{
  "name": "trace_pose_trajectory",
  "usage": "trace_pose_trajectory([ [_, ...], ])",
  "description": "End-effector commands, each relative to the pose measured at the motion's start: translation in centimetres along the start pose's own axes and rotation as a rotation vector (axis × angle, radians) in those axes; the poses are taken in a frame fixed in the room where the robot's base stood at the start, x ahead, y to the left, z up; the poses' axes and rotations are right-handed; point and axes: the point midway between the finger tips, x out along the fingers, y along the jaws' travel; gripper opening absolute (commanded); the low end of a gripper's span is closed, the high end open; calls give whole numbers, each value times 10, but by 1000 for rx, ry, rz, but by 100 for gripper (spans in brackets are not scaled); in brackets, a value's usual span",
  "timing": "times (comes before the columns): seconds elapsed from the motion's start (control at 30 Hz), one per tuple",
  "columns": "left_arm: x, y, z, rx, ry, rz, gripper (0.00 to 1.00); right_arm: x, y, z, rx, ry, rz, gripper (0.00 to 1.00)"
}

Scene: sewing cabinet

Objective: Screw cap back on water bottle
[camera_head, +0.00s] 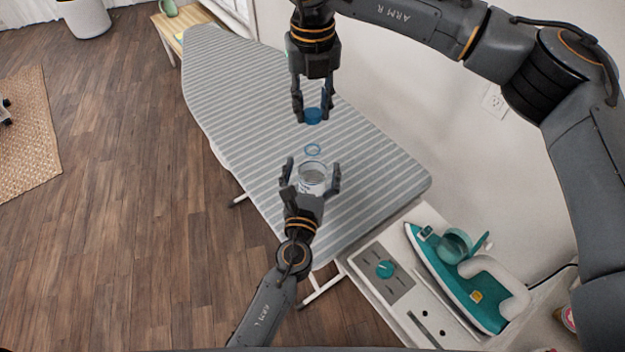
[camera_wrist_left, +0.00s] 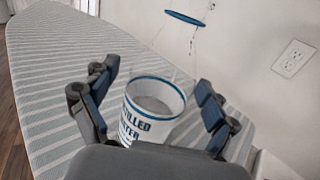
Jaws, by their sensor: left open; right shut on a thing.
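The clear water bottle (camera_head: 313,186) is upright over the ironing board, its blue-rimmed neck (camera_head: 313,150) at the top. Its white label with a blue band (camera_wrist_left: 155,97) shows in the left wrist view. My left gripper (camera_head: 311,177) is open, with one finger on each side of the bottle. The blue cap (camera_head: 313,117) is held between the fingertips of my right gripper (camera_head: 313,112), apart from the bottle neck. I cannot tell whether the bottle's base touches the board; it is hidden.
The striped ironing board (camera_head: 245,95) is otherwise mostly clear. A teal and white iron (camera_head: 465,285) rests on a white side stand at the lower right. A wall with an outlet (camera_head: 494,101) borders the right side. A small wooden table stands at the far end.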

Motion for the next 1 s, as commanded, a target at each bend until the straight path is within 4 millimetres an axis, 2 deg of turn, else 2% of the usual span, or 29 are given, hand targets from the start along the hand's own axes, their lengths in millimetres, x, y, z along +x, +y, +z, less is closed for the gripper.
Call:
trace_pose_trajectory([
  [0.03,0,0,0,0,0,0,82,0,0,0,0,0,0,21],
  [0.07,0,0,0,0,0,0,76,0,0,0,0,0,0,21],
  [0.4,0,0,0,0,0,0,7,0,0,0,0,0,0,21],
  [0.43,0,0,0,0,0,0,2,0,0,0,0,0,0,21],
  [0.57,0,0,0,0,0,0,2,4,0,0,0,1,0,21],
  [0.87,0,0,0,0,0,0,2,44,0,0,0,5,-2,21],
  [1.0,0,0,0,0,0,0,2,50,0,1,0,2,-2,21],
])
